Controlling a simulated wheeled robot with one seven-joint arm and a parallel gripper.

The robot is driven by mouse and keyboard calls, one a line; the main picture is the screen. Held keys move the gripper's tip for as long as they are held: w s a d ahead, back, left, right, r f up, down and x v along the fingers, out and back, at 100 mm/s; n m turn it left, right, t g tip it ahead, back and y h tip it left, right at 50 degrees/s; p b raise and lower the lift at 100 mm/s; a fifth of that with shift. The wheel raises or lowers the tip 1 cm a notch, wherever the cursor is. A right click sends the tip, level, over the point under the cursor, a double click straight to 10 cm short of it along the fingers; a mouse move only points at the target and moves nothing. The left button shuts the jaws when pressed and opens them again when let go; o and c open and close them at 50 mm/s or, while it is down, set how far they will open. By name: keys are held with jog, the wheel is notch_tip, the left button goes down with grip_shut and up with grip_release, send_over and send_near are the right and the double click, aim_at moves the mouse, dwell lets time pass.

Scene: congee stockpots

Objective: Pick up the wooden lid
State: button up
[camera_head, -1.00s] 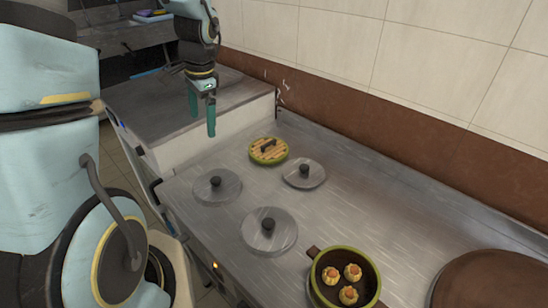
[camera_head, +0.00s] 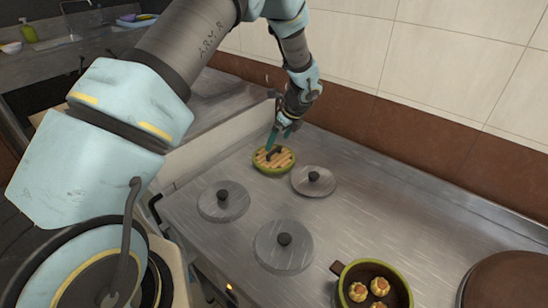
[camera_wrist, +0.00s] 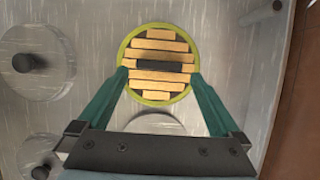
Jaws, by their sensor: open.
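The wooden lid (camera_head: 273,160) is round, with wooden slats, a green rim and a dark bar handle. It lies on the steel stovetop near the back left. In the wrist view the lid (camera_wrist: 158,50) is ahead of my gripper (camera_wrist: 160,72), its dark handle lying crosswise between the two green fingertips. The fingers are apart and hold nothing. In the head view my gripper (camera_head: 277,137) is just above the lid, partly overlapping its far edge. I cannot tell whether the fingers touch it.
Metal lids with black knobs sit close by: one right of the wooden lid (camera_head: 314,180), one in front (camera_head: 223,201), and one nearer (camera_head: 283,247). A green-rimmed pot (camera_head: 405,284) with dumplings stands at the lower right. A tiled wall (camera_head: 430,60) runs behind.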

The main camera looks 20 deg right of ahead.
aim_at(274, 151)
jog(key=shift+p+x, duration=1.2)
jog(key=shift+x, duration=1.35)
jog(key=shift+s+d, duration=0.1)
jog(key=shift+s, duration=0.05)
jog(key=c, duration=1)
jog(key=shift+c, duration=0.2)
